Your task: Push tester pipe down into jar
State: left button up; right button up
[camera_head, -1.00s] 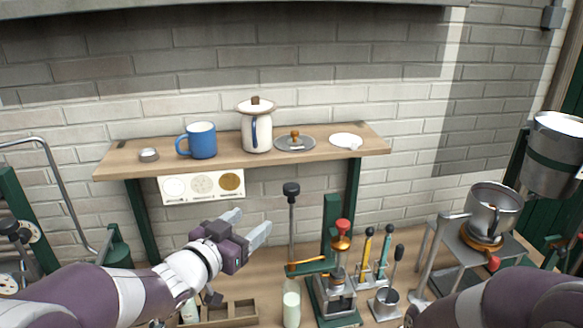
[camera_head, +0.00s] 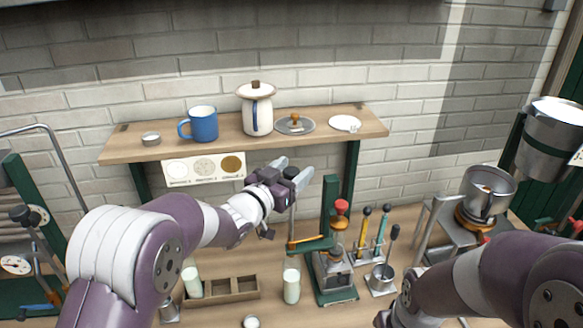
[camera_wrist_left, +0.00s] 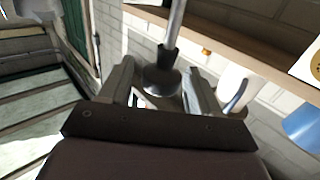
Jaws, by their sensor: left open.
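The jar (camera_head: 291,290), holding white liquid, stands on the bench. The tester pipe (camera_head: 291,222) is a thin upright rod rising from the jar, with a black knob (camera_head: 291,173) at its top. My left gripper (camera_head: 293,168) is open, with its fingers around the knob. In the left wrist view, the pipe's metal rod (camera_wrist_left: 176,20) and black knob (camera_wrist_left: 161,80) show between the two spread fingers, with gaps at both sides. The pipe's lower end is hidden in the jar. My right arm comes in from the right; its gripper is out of view.
A green press (camera_head: 334,270) with a red knob stands just right of the jar. A wooden tray (camera_head: 233,288) and another milk bottle (camera_head: 193,282) are to the left. The shelf (camera_head: 160,152) with the blue mug (camera_head: 203,124) is above and behind.

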aim_at(292, 218)
pick_arm(q)
jog(key=shift+c, duration=0.4)
grip_shut()
notch_tip(292, 218, down, 17)
jog(key=b, duration=1.5)
jog(key=shift+o, duration=0.4)
grip_release()
